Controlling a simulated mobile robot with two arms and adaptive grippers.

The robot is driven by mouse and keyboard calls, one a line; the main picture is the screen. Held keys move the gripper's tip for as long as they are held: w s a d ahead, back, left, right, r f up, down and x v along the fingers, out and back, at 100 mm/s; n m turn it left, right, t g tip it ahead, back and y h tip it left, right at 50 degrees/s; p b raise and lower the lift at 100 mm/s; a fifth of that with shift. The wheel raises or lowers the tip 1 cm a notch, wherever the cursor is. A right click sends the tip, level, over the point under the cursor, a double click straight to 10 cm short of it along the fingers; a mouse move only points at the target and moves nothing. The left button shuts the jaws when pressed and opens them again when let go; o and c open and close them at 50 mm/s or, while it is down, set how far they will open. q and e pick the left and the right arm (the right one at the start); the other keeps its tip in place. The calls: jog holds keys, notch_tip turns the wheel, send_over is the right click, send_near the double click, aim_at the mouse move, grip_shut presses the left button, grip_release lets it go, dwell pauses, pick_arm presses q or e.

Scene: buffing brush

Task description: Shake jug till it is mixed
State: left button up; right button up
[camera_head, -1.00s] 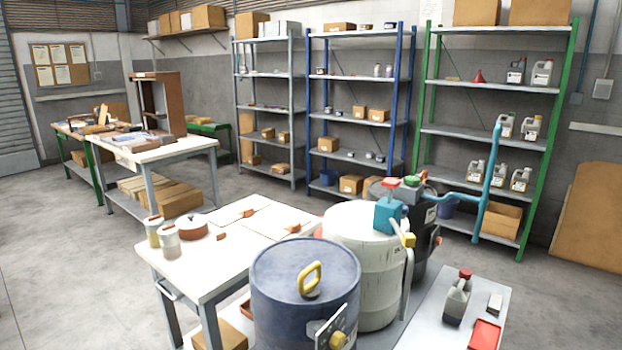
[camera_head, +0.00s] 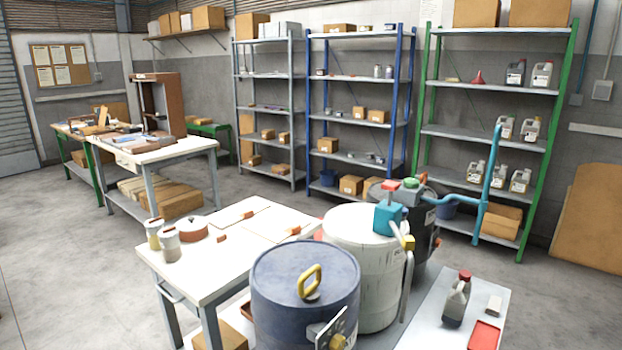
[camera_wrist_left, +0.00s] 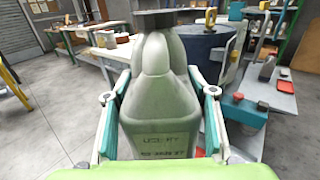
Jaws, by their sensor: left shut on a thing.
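A grey-green jug (camera_wrist_left: 160,120) with dark lettering on its face and a dark cap (camera_wrist_left: 168,19) fills the middle of the left wrist view. My left gripper (camera_wrist_left: 158,94) is shut on this jug, with one teal-and-grey finger along each side. The jug looks upright in that view; its contents cannot be made out. Neither my arms nor the held jug show in the head view. My right gripper is not in view.
A blue drum (camera_head: 300,280) with a yellow handle and a white drum (camera_head: 365,265) stand beside a white table (camera_head: 195,275). A low grey cart (camera_head: 440,300) holds a smaller red-capped jug (camera_head: 457,302) and a red tray (camera_head: 484,335). Open floor (camera_head: 70,270) lies left.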

pick_arm(q)
jog(key=d, duration=0.5)
jog(key=a, duration=0.5)
jog(key=shift+p, duration=0.35)
jog(key=shift+d+r, duration=0.1)
jog(key=shift+d, duration=0.05)
jog(key=d, duration=0.5)
jog(key=a, duration=0.5)
jog(key=shift+a+p, duration=0.2)
jog(key=shift+p, duration=0.2)
jog(key=d, duration=0.5)
jog(key=shift+a+p, duration=0.35)
jog(key=shift+a, duration=2.15)
